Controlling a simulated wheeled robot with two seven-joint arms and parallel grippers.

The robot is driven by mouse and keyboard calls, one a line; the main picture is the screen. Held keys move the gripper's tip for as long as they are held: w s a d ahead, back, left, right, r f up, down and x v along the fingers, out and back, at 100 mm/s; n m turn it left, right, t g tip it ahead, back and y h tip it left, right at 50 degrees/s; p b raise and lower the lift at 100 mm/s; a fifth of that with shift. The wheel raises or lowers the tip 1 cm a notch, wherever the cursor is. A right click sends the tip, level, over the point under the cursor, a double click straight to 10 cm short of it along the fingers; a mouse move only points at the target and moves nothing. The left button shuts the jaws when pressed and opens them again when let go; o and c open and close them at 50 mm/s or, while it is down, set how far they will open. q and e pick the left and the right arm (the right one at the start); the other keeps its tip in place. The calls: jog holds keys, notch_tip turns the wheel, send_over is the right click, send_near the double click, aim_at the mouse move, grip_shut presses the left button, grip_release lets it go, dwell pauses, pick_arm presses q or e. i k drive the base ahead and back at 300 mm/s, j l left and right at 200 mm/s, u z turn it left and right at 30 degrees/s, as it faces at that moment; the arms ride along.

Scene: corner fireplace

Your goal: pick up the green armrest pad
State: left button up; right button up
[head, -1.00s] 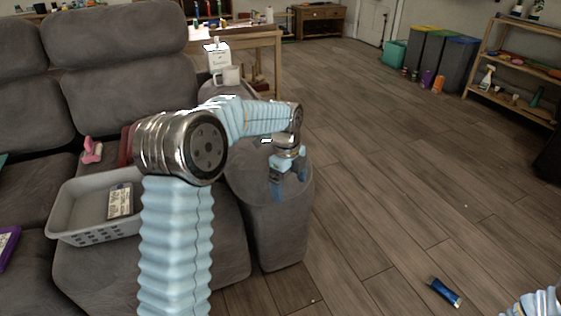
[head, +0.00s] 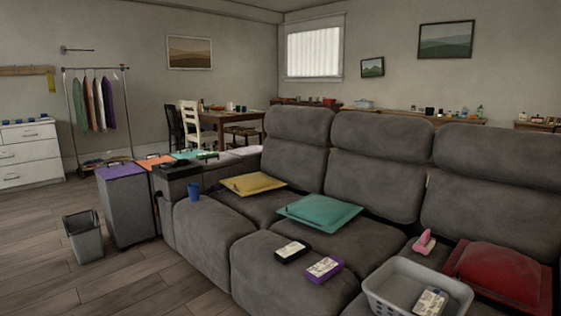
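A flat, square teal-green pad (head: 320,212) lies on the middle seat of the grey sofa in the head view. It may be the green armrest pad, but I cannot tell for sure. It is in full view and nothing covers it. A small green thing (head: 207,155) is farther back, by the left end of the sofa, too small to make out. Neither of my grippers is in the head view.
A yellow cushion (head: 253,184), a blue cup (head: 194,191), a black box (head: 292,251), a purple box (head: 324,269), a grey basket (head: 384,290) and a red cushion (head: 500,275) are on the sofa. A purple-lidded grey bin (head: 127,212) and an open bin (head: 84,240) stand at left.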

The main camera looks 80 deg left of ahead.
aim_at(202, 155)
jog(key=u, duration=2.7)
